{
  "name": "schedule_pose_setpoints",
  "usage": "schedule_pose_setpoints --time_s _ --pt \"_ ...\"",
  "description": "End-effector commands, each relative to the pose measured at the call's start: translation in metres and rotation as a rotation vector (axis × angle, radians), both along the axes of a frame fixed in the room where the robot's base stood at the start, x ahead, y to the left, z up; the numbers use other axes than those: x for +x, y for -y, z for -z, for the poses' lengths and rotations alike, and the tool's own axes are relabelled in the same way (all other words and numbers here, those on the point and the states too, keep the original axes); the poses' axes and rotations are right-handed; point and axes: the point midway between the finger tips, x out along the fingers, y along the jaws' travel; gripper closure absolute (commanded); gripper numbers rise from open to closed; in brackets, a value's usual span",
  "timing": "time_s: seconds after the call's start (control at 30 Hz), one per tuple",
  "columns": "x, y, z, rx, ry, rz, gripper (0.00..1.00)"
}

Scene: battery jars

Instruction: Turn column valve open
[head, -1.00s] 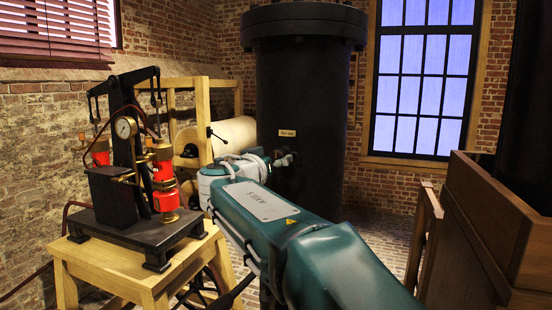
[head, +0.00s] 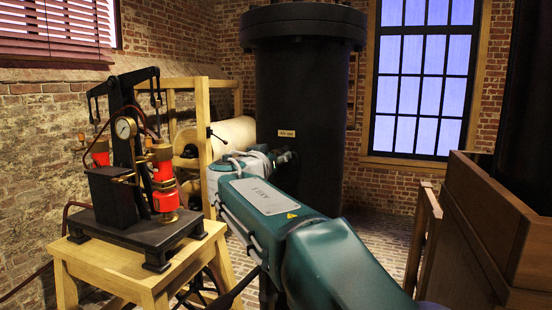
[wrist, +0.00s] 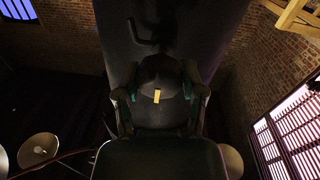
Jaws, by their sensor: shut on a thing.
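The column (head: 303,100) is a tall dark cylinder with a wide flanged top, standing behind my arm in the head view. It also fills the upper middle of the wrist view (wrist: 165,50). The valve shows in the wrist view as a dark rounded part (wrist: 160,75) with a small yellow mark on it. My gripper (wrist: 160,88) is shut on this valve, one finger on each side. In the head view my gripper (head: 284,157) is small and dark against the column, and the valve is mostly hidden there. A small label plate (head: 286,133) sits on the column just above.
A wooden stand (head: 150,265) at the left carries a black apparatus with red cylinders and a gauge (head: 125,128). A wooden frame with a pale drum (head: 232,135) stands behind it. A large wooden box (head: 480,230) is at the right. Brick floor shows between.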

Motion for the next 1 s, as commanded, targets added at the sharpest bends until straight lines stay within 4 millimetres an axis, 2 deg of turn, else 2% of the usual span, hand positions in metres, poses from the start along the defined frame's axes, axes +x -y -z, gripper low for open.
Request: schedule_pose_setpoints --time_s 0.37,1.0 --pt "0.0013 -0.0018 0.0032 -0.15 -0.065 -0.004 0.95" --pt "0.0016 -0.0027 0.0051 -0.701 -0.293 -0.006 0.95"
